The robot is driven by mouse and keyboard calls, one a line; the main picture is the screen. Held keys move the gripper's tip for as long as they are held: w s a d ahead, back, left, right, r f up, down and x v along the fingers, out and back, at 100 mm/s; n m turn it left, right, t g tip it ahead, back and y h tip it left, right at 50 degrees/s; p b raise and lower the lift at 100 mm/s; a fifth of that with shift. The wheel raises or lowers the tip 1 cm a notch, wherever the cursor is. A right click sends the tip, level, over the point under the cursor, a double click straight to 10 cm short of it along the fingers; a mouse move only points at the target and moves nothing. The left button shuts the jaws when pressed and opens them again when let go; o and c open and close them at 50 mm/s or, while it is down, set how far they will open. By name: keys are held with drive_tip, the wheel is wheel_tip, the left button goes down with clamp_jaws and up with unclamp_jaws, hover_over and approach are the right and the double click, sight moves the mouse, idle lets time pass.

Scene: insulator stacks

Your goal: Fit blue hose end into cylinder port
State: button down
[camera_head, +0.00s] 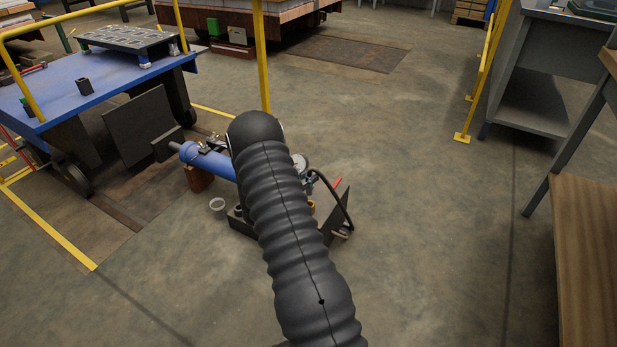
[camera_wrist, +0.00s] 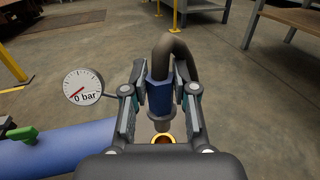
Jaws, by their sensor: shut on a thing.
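My gripper (camera_wrist: 160,105) is shut on the blue hose end (camera_wrist: 160,97) in the wrist view. A dark hose (camera_wrist: 177,52) bends up and over from its top. The hose end points down, with its grey tip just above a brass-coloured ring, the port (camera_wrist: 164,138). My gripper's body hides part of the ring, and I cannot tell whether tip and ring touch. The blue cylinder (camera_wrist: 75,140) lies at the lower left there, and it also shows in the head view (camera_head: 212,162). My arm hides the gripper in the head view.
A gauge (camera_wrist: 83,86) reading 0 bar stands left of my gripper. A green-handled valve (camera_wrist: 22,134) sits on the cylinder. A blue cart (camera_head: 95,75) and yellow rails stand at the left, a wooden-topped bench (camera_head: 590,250) at the right.

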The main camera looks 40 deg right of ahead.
sight(309, 195)
drive_tip(key=shift+f+b, duration=1.2)
drive_tip(key=shift+f, duration=0.65)
drive_tip(key=shift+f+b, duration=2.2)
drive_tip(key=shift+b, duration=0.1)
idle(1.0)
drive_tip(key=c, duration=0.8)
unclamp_jaws()
drive_tip(key=shift+c, duration=0.2)
drive_tip(key=s+a, duration=0.1)
drive_tip(key=a, duration=1.1)
drive_tip(key=shift+s, duration=0.25)
drive_tip(key=shift+r, duration=0.1)
